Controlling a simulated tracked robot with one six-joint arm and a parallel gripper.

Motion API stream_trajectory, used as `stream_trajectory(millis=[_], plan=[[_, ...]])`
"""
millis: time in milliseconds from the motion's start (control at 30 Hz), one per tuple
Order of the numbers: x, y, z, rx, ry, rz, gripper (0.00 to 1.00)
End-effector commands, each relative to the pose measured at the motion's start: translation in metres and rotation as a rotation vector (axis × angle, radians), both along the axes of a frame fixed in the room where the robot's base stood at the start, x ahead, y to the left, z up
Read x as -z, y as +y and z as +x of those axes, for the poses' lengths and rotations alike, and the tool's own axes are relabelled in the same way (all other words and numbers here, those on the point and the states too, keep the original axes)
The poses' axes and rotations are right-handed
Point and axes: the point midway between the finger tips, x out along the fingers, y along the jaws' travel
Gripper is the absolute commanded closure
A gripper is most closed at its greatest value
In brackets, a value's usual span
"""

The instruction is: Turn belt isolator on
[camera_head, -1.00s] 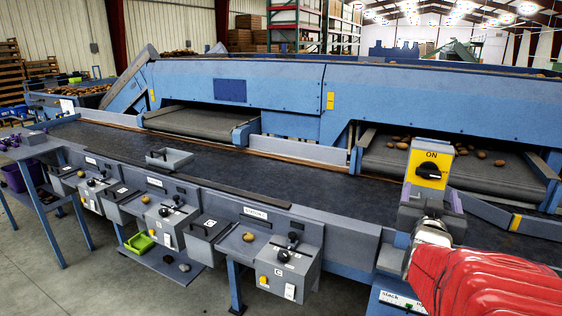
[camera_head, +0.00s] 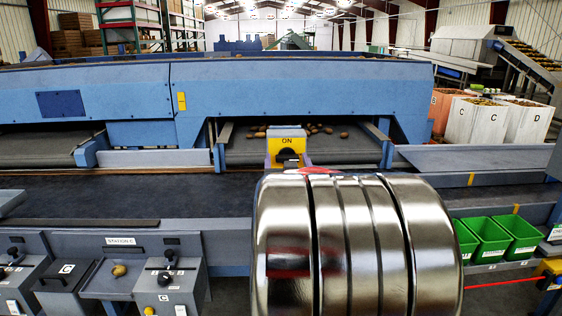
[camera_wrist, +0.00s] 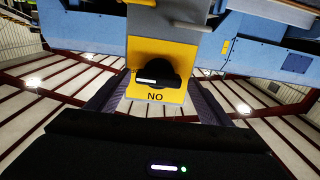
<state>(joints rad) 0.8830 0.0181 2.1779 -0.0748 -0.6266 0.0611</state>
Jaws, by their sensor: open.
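The belt isolator (camera_head: 287,135) is a yellow box marked ON, with a black rotary knob, standing at the belt's near side. My arm hides its lower part in the head view. In the wrist view the yellow isolator plate (camera_wrist: 178,58) appears upside down, with the ON label below the knob. The black knob (camera_wrist: 158,75) has a white mark and lies roughly crosswise, slightly tilted. My gripper (camera_wrist: 158,95) is open, its two dark ridged fingers to the left and right of the knob, with nothing between them visibly gripped. Contact with the knob cannot be told.
The dark conveyor belt (camera_head: 130,190) runs across behind the isolator, with blue machine housing (camera_head: 290,95) beyond. Control boxes (camera_head: 168,285) line the front left. Green bins (camera_head: 488,240) stand at the right, and tall lettered crates (camera_head: 475,122) behind them.

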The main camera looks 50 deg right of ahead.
Motion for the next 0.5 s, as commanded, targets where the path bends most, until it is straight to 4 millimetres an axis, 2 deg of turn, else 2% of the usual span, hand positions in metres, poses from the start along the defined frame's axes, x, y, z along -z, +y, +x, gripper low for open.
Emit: stream_trajectory(millis=[167, 500], plan=[[-0.0001, -0.0018, -0.0027, 0.005, 0.000, 0.000, 0.27], [0.0000, -0.0028, -0.0043, 0.008, 0.000, 0.000, 0.50]])
